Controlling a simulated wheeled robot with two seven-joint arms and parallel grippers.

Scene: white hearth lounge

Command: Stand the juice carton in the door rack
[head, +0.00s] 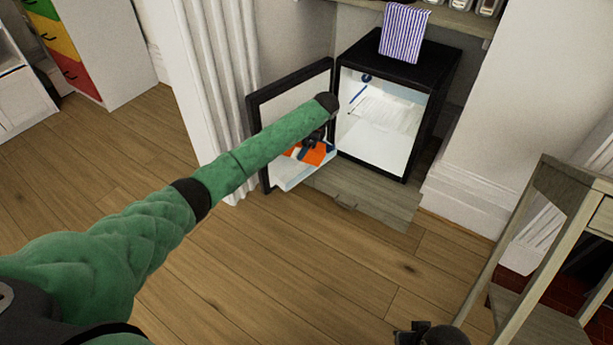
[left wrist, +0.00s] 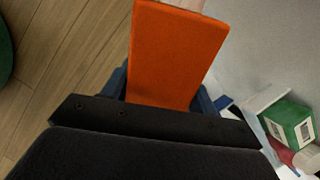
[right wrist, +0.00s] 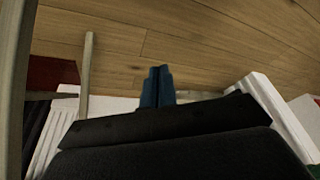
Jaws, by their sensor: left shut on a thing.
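The orange juice carton (head: 318,154) is at the door rack (head: 296,182) of the small open fridge, partly hidden by my left arm. My left gripper (head: 312,140) is shut on it; in the left wrist view the carton (left wrist: 176,55) fills the space between the blue fingers. Whether its base touches the rack floor I cannot tell. The fridge door (head: 262,110) stands open to the left. My right gripper (head: 432,334) is low at the bottom edge of the head view. In the right wrist view its fingers (right wrist: 157,85) are together and empty.
A green and white box (left wrist: 290,124) sits near the carton. A wooden stand (head: 530,240) is at right. Open floor lies in front.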

